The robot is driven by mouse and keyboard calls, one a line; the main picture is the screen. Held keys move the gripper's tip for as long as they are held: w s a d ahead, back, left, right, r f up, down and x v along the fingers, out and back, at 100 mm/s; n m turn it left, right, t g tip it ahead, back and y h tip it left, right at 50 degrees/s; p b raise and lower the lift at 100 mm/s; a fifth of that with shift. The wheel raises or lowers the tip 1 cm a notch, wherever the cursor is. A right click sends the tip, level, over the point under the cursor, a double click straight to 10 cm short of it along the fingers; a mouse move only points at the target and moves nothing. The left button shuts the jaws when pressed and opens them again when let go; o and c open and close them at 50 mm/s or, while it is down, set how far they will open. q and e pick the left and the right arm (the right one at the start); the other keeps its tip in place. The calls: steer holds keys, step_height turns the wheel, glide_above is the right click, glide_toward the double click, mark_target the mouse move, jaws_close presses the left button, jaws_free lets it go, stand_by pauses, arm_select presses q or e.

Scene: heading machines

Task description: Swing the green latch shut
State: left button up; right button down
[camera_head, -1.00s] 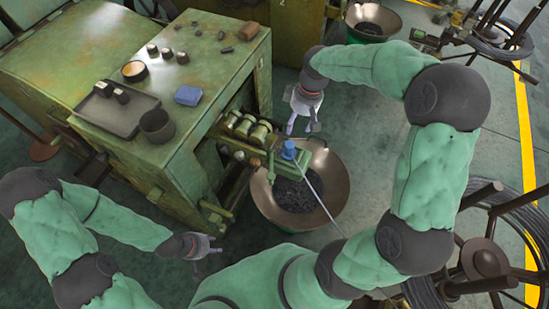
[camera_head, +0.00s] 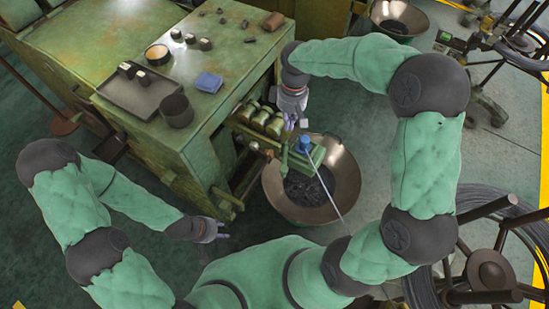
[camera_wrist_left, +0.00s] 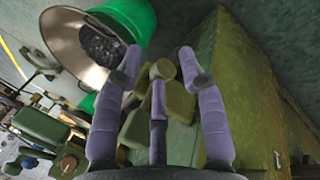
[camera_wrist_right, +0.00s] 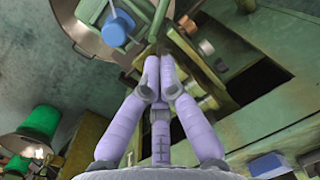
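A green block with a blue knob (camera_head: 305,143) on top juts from the machine over a wide pan. A narrow green upright piece (camera_head: 284,160) stands at the block's left side; it may be the latch, but I cannot be sure. In the right wrist view the green block (camera_wrist_right: 140,10) is at the upper left. My right gripper (camera_head: 292,124) is just behind the block, beside the rollers. Its fingertips (camera_wrist_right: 159,56) are together, with no object clearly between them. My left gripper (camera_head: 222,231) is open and empty, low in front of the machine; its spread fingers (camera_wrist_left: 160,62) show.
The green machine cabinet (camera_head: 130,188) fills the left, with a tray (camera_head: 150,104) and a blue box (camera_head: 209,82) on top. Metal rollers (camera_head: 259,119) sit beside the block. The pan (camera_head: 345,180) holds dark parts. A wire reel (camera_head: 490,270) stands at right.

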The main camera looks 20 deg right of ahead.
steer(key=a+n+g+h+p, duration=0.1)
steer(key=a+n+h, duration=0.1)
steer(key=a, duration=0.9)
steer(key=shift+s+h, duration=0.3)
steer(key=shift+s, duration=0.05)
steer(key=shift+f, duration=0.1)
steer(key=b, duration=0.4)
glide_above(285, 157)
steer(key=s+a, duration=0.3)
steer(key=a, duration=0.2)
steer(key=w+a+x, duration=0.1)
steer(key=x, duration=0.9)
steer(key=shift+w+a+f, duration=0.2)
steer(key=shift+w+a, duration=0.15)
steer(key=shift+w, duration=0.25)
steer(key=shift+s+d, duration=0.1)
steer(key=shift+s, duration=0.05)
steer(key=shift+s+d+n, duration=0.15)
steer(key=shift+d+n, duration=0.05)
steer(key=shift+n, duration=0.2)
